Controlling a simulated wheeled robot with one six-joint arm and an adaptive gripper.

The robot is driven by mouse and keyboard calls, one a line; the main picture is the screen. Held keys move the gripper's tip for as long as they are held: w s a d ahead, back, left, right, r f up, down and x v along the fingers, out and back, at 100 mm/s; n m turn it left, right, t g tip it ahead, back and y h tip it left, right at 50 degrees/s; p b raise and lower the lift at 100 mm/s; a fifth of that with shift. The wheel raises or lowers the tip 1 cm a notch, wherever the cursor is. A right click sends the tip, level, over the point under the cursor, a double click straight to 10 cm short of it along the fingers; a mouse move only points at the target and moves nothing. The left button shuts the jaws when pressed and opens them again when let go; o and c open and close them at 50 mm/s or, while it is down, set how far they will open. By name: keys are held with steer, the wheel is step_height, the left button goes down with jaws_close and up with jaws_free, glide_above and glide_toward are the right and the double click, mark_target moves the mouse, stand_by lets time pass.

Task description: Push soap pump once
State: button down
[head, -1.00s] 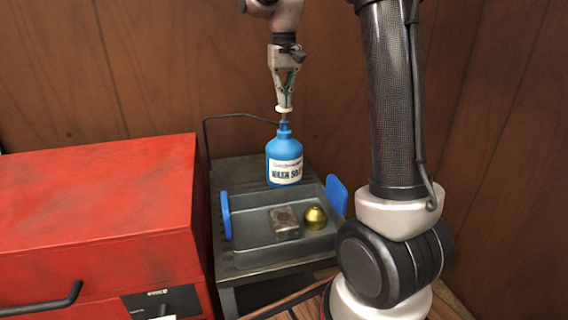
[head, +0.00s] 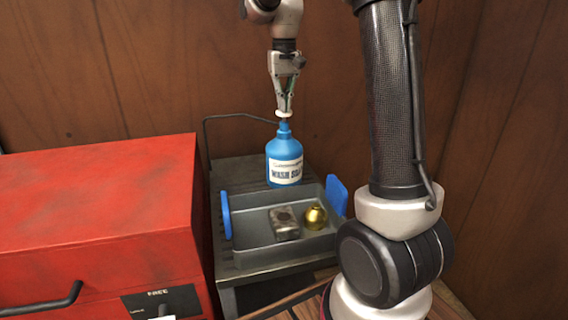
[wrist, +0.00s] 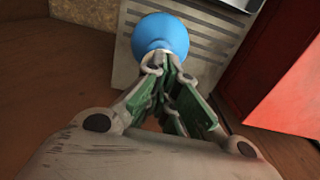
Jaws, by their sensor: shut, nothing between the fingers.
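The soap pump is a blue bottle (head: 284,158) with a white label, upright on the grey cart behind the tray. Its white pump head (head: 283,114) sits right under my gripper (head: 284,108), low against the bottle's neck. My gripper is shut and points straight down, with its fingertips at the top of the pump head. In the wrist view the blue bottle (wrist: 162,36) shows beyond the fingertips (wrist: 163,68), which hide most of the pump head.
A grey tray (head: 260,252) with blue handles stands in front of the bottle, holding a metal block (head: 285,223) and a gold round object (head: 314,217). A red cabinet (head: 95,215) is at the left. A wooden wall (head: 180,70) stands behind.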

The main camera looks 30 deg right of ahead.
steer(key=shift+r, duration=2.4)
steer(key=shift+r, duration=0.1)
steer(key=shift+r, duration=2.9)
steer(key=shift+n, duration=0.5)
step_height(320, 180, down, 4)
steer(key=shift+f, duration=0.15)
steer(key=s+f+t, duration=0.2)
steer(key=s+f, duration=0.1)
steer(key=s, duration=1.1)
steer(key=s+f+n+t, duration=0.1)
steer(key=s+f, duration=0.3)
steer(key=s, duration=1)
steer(key=shift+s+f+t, duration=0.2)
steer(key=shift+s+t, duration=0.05)
steer(key=shift+t, duration=0.45)
